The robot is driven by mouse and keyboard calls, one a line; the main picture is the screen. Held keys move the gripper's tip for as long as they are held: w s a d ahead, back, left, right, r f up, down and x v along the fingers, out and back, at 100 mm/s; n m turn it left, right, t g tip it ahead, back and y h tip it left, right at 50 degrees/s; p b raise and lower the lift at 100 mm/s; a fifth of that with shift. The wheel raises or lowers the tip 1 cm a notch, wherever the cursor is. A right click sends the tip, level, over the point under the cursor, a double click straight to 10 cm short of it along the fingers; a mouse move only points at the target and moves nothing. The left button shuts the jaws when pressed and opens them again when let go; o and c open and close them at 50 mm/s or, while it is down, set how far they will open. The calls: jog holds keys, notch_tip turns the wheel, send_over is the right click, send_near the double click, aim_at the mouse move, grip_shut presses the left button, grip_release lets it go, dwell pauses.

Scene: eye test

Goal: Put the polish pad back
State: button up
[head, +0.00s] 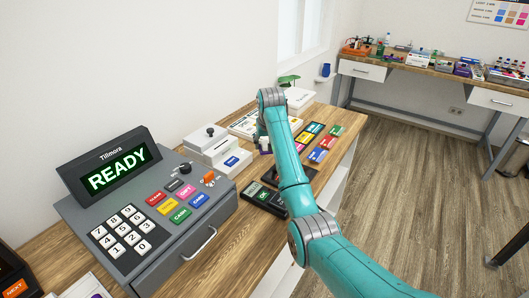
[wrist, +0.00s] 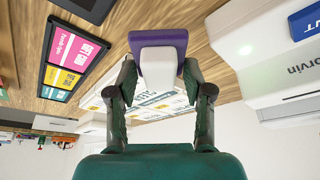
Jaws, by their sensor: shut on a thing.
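The polish pad, a small block with a white part and a purple part, shows in the wrist view (wrist: 158,39). My gripper (wrist: 158,78) is shut on it, with one finger on each side of the white part. The purple end points away from my gripper. In the head view the pad (head: 265,146) is a small white shape just under my gripper (head: 263,138), partly hidden by my arm. It is above or close to the wooden counter (head: 250,222); I cannot tell whether it touches.
A till (head: 130,222) reading READY stands at the left. A white device (head: 215,148) is left of my gripper. Dark card holders with coloured cards (head: 316,155) lie to its right, and printed sheets (head: 243,124) behind. A cluttered bench (head: 420,67) stands at the back right.

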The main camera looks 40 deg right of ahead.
aim_at(265, 158)
jog(key=shift+f, duration=2)
jog(key=o, duration=0.8)
jog(key=shift+f, duration=0.15)
jog(key=shift+o, duration=0.2)
jog(key=v, duration=1.2)
jog(key=shift+s, duration=0.15)
